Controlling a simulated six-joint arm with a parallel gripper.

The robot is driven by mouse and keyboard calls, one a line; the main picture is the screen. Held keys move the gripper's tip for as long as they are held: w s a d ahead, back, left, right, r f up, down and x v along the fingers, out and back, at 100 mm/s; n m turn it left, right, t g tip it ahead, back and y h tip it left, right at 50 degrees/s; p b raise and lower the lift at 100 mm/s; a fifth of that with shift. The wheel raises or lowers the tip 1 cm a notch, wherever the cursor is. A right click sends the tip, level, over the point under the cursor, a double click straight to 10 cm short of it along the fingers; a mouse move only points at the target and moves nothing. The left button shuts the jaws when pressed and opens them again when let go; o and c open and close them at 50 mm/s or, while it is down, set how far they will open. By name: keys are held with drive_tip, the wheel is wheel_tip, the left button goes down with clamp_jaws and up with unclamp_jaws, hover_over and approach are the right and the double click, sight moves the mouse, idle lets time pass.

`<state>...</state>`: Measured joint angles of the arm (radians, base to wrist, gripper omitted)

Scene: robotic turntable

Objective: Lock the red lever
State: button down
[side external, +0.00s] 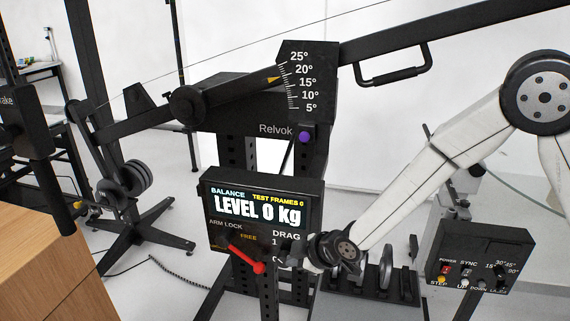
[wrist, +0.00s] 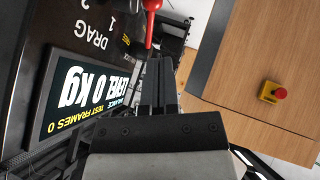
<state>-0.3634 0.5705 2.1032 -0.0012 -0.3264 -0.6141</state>
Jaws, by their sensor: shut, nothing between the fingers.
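The red lever (side external: 246,258) is on the lower front of the black control box, under the ARM LOCK and FREE labels. It slants down to the right and ends in a round red knob. In the wrist view the red lever (wrist: 150,22) shows at the top, just beyond my fingertips. My gripper (side external: 288,262) is to the right of the knob, beside the box's lower right corner. In the wrist view my gripper (wrist: 160,62) has its fingers together with nothing between them. Whether the fingertips touch the lever cannot be told.
The control box display (side external: 258,208) reads LEVEL 0 kg. A DRAG dial area is right of the lever, partly hidden by my gripper. A second switch box (side external: 470,262) stands at the right. A wooden cabinet (side external: 40,270) is at the left, and a red-and-yellow button (wrist: 273,92) sits on wood.

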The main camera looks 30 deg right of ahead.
idle(0.6)
drive_tip(key=m+g+h, duration=0.3)
drive_tip(key=m+g, duration=0.1)
drive_tip(key=m, duration=1.1)
approach(262, 263)
drive_tip(key=s+a+r, duration=0.1)
drive_tip(key=a, duration=0.1)
drive_tip(key=m, duration=0.2)
drive_tip(key=w+r+m+h, duration=0.1)
drive_tip(key=m, duration=0.2)
drive_tip(key=shift+w+d+r+m+h, duration=0.2)
drive_tip(key=shift+d+r+m+h, duration=0.1)
drive_tip(key=shift+r+h, duration=0.1)
drive_tip(key=shift+f, duration=0.1)
drive_tip(key=shift+x, duration=4.9)
